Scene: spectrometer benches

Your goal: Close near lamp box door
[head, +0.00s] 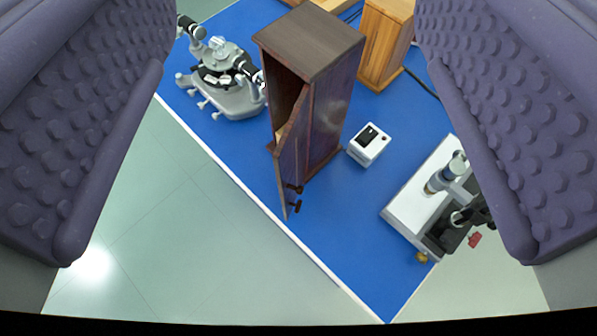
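The near lamp box (315,85) is a tall dark brown wooden box standing on the blue bench top in the middle of the head view. Its door (291,158) stands partly open and swings out toward the bench's front edge. Two small dark knobs (295,206) sit low on the door. Part of the dark inside shows on the left of the door. My gripper (300,215) is open, with its two purple studded fingers at the left and right sides of the view. Nothing is between the fingertips close up; the box and door are farther off, between them in the picture.
A grey spectrometer (228,82) stands left of the box. A small white switch box (369,145) lies to its right. An instrument on a white base (420,205) is near the right bench corner. A lighter wooden box (385,45) stands behind. The pale floor (190,230) in front is clear.

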